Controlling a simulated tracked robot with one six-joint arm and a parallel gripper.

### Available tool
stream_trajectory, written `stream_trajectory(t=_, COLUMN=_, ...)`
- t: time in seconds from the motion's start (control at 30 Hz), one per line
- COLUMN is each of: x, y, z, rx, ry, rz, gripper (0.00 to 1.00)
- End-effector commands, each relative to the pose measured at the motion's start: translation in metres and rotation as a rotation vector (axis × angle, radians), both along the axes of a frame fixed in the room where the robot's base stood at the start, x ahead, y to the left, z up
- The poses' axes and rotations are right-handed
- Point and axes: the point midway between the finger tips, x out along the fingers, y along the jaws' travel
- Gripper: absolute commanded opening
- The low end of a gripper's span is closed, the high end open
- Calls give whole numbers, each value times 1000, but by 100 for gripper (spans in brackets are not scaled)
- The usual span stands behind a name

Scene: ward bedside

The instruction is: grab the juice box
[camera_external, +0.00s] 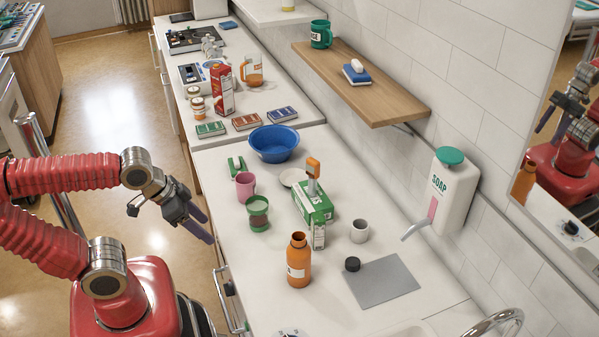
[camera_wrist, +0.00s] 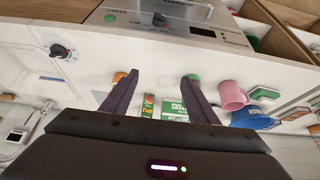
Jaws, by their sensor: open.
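A tall red and white carton (camera_external: 222,90) stands on the far part of the counter, beside an orange-and-clear jug. Its label is too small to read, but it looks like a juice box. In the wrist view a narrow green and red box (camera_wrist: 148,106) stands beside a green box (camera_wrist: 174,109); I cannot tell whether it is a juice box. My gripper (camera_external: 172,224) is open and empty, left of the counter's front edge and well short of the red carton. Its two dark fingers also show spread in the wrist view (camera_wrist: 162,77).
Several small boxes (camera_external: 247,121) lie before the red carton. A wooden shelf (camera_external: 395,98) juts from the wall.

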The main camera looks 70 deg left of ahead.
Motion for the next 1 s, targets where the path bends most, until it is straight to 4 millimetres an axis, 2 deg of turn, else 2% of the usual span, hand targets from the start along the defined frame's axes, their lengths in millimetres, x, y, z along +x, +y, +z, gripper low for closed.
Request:
stream_trajectory(t=0.07, x=0, y=0, z=0, rx=0, ry=0, rz=0, gripper=54)
stream_trajectory(t=0.13, x=0, y=0, z=0, rx=0, ry=0, rz=0, gripper=59)
stream_trajectory(t=0.47, x=0, y=0, z=4, rx=0, ry=-2, rz=0, gripper=59)
stream_trajectory(t=0.87, x=0, y=0, z=50, rx=0, ry=-2, rz=0, gripper=59)
stream_trajectory(t=1.0, x=13, y=8, z=52, rx=21, ry=-26, rz=27, gripper=59)
